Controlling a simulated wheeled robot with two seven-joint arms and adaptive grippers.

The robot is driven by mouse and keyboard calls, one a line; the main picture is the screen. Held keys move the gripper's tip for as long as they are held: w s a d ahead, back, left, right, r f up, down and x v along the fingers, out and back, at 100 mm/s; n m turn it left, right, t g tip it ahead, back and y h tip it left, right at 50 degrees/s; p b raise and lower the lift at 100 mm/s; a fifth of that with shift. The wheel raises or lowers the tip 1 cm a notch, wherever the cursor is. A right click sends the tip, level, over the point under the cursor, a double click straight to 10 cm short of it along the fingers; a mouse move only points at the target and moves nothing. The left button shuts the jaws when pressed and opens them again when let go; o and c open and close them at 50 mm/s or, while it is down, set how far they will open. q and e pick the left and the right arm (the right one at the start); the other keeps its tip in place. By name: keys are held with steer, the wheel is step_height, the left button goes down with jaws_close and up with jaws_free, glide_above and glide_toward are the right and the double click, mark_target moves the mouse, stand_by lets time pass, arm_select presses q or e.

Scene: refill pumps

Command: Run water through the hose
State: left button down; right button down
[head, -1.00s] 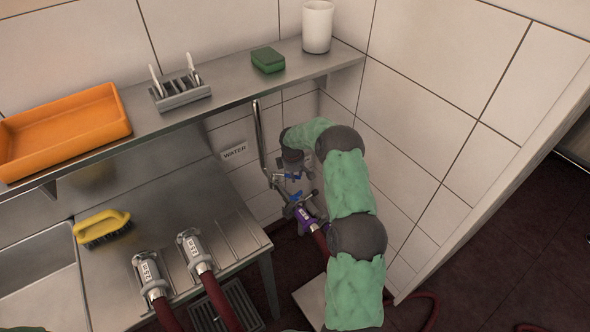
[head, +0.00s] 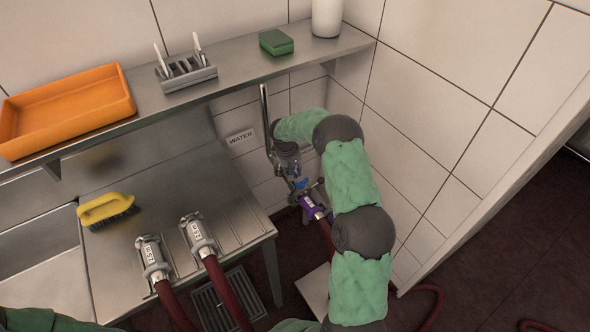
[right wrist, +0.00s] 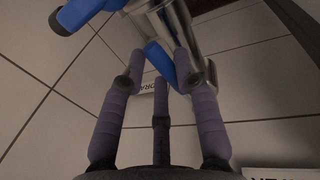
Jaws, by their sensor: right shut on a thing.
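The water pipe (head: 266,115) runs down the wall beside the "WATER" sign (head: 240,137). At its lower end is a valve with a blue lever (right wrist: 160,62). My right gripper (head: 296,171) is at the valve. In the right wrist view its fingers (right wrist: 160,68) are shut around the blue lever, with the metal pipe behind them. Another blue part (right wrist: 68,20) shows at the upper left there. My left gripper is out of view.
Two labelled hose ends (head: 152,258) (head: 198,236) lie at the front edge of the steel counter. A yellow brush (head: 106,208) lies by the sink. The shelf (head: 240,66) above holds an orange tray (head: 70,110), a rack, a green sponge and a white container. A wall stands close on the right.

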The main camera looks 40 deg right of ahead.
steer(key=shift+s+a+f, duration=0.15)
steer(key=shift+a+f, duration=0.1)
steer(key=c, duration=0.9)
jaws_free()
steer(key=shift+r, duration=0.15)
steer(key=shift+r, duration=0.1)
steer(key=shift+w+r, duration=0.2)
steer(key=shift+r, duration=0.15)
step_height(320, 180, up, 11)
steer(key=a, duration=0.2)
steer(key=shift+a, duration=0.15)
steer(key=shift+f, duration=0.1)
